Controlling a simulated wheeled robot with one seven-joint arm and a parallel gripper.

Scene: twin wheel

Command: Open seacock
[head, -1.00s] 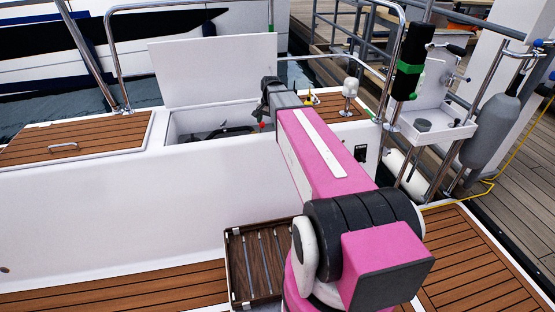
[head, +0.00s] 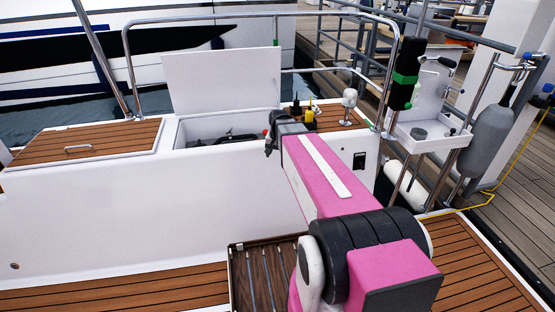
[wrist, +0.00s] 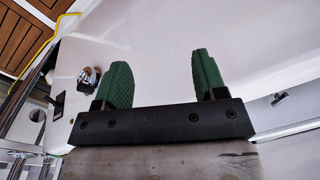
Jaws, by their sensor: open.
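I cannot clearly make out the seacock in either view. In the head view, an open locker (head: 185,128) with its white lid (head: 222,82) raised holds dark, partly hidden items (head: 222,136); I cannot tell whether the seacock is among them. My gripper (wrist: 163,62) shows in the wrist view with its two green fingers apart and nothing between them, in front of a plain white surface. In the head view the dark end of my arm is at the locker's right end, and the fingers are not distinguishable.
A small metal fitting (wrist: 89,77) is left of the fingers in the wrist view, and a small dark fitting (wrist: 279,98) is at right. Yellow-topped items (head: 310,116) and a white-topped post (head: 348,101) stand right of the locker. A steel rail (head: 255,14) passes behind.

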